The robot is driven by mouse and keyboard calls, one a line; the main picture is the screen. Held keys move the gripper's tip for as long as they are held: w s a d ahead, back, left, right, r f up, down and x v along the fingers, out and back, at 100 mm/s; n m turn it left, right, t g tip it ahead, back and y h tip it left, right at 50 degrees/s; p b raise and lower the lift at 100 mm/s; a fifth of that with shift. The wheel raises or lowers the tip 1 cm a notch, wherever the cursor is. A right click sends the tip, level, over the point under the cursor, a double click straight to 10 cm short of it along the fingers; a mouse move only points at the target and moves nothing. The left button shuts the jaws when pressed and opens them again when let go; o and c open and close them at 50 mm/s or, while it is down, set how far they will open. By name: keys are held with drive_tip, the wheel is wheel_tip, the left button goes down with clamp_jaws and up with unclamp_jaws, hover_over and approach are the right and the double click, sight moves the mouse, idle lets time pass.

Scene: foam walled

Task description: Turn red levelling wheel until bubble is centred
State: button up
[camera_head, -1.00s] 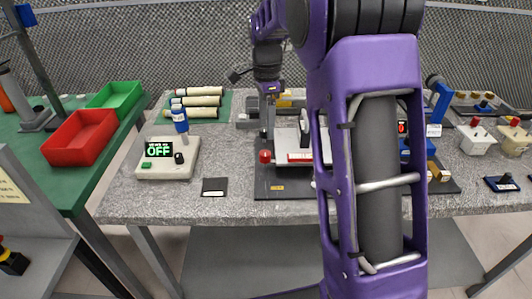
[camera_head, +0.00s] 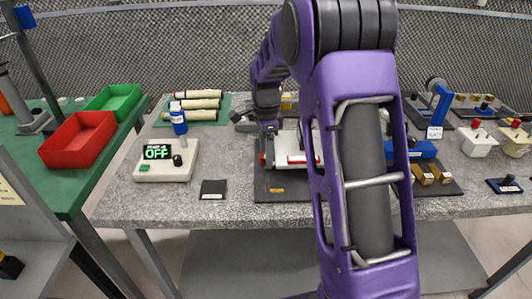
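The red levelling wheel (camera_head: 262,159) shows as a small red patch at the left of a dark base plate (camera_head: 285,194) on the grey table. A white device (camera_head: 294,148) with a red strip stands on the same plate, just right of the wheel. My gripper (camera_head: 268,158) points down at the wheel, overlapping it in the picture and partly covering it. I cannot tell whether it touches the wheel or whether its fingers are open or shut. The bubble is too small or hidden to see. My purple arm hides the plate's right part.
A white control box (camera_head: 166,170) reading OFF stands to the left, with a small dark pad (camera_head: 213,189) beside it. Cream rolls (camera_head: 197,104) lie behind on a green mat. A blue block (camera_head: 422,149) and brass blocks (camera_head: 423,175) stand to the right.

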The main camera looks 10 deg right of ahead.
clamp_jaws()
